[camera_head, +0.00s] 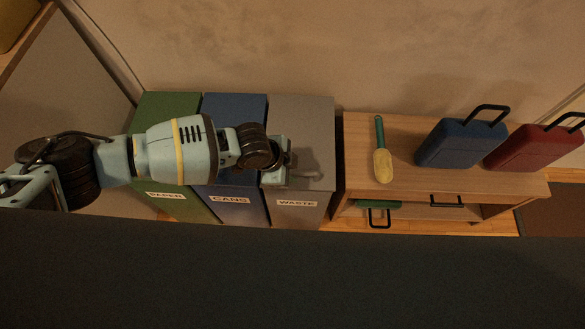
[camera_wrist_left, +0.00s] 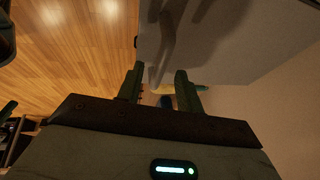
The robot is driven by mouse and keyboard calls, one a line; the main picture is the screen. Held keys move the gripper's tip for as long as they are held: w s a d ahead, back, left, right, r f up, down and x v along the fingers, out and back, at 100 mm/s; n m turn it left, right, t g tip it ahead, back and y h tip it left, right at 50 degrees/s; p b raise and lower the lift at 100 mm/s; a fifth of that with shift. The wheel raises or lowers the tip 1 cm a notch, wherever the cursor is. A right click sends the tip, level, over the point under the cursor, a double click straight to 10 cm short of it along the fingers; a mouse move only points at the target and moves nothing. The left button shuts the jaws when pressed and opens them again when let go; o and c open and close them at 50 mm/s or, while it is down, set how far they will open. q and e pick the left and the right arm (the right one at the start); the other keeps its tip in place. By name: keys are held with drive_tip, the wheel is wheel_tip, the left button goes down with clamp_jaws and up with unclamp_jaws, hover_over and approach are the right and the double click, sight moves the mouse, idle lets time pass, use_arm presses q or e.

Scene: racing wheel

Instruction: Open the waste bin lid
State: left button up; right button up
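The grey waste bin (camera_head: 298,208), labelled "WASTE", stands at the right end of a row of three bins. Its grey lid (camera_head: 305,115) looks shut and flat. My left gripper (camera_head: 300,172) reaches over the lid from the left, near its front half, and casts a shadow on it. I cannot tell whether it touches the lid. In the left wrist view, the gripper's two fingers (camera_wrist_left: 158,85) are apart with nothing held between them. A grey surface, likely the lid (camera_wrist_left: 230,45), fills the upper part there. My right gripper is not in view.
The green paper bin (camera_head: 170,104) and blue cans bin (camera_head: 235,104) stand to the left, partly under my left arm. A wall stands behind.

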use_arm(q)
drive_tip(key=shift+w+d+f, duration=0.1)
drive_tip(key=shift+d+f, duration=0.1)
drive_tip(key=shift+f, duration=0.35)
clamp_jaws()
drive_tip(key=shift+r, duration=0.1)
